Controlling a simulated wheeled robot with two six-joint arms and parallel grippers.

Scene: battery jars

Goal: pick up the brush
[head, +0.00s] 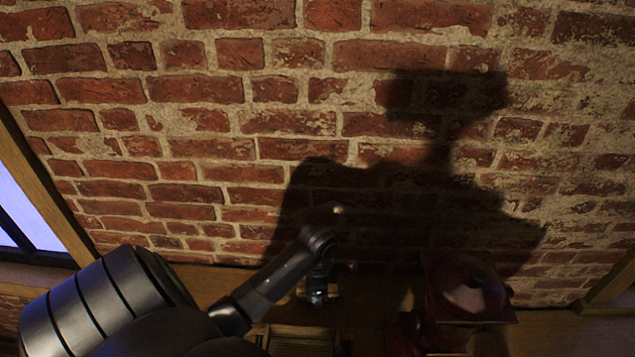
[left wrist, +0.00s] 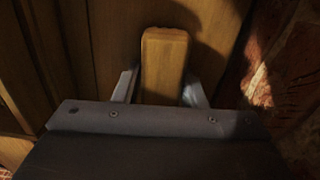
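A wooden block-shaped piece, which looks like the brush (left wrist: 164,62), stands between my left gripper's fingers in the left wrist view. Its lower part is hidden behind the gripper body, and no bristles show. My left gripper (left wrist: 162,90) has its two fingers apart, one on each side of the wood, with what look like narrow gaps. In the head view my left gripper (head: 317,292) points down over the wooden surface; the brush cannot be made out there in the shadow. My right gripper is not in view.
A dark red, glossy object (head: 468,290) stands on the wooden surface (head: 560,322) to the right of my left gripper. A slatted wooden thing (head: 300,338) lies in front of it. A brick wall (head: 200,150) rises close behind, with a window (head: 35,210) at left.

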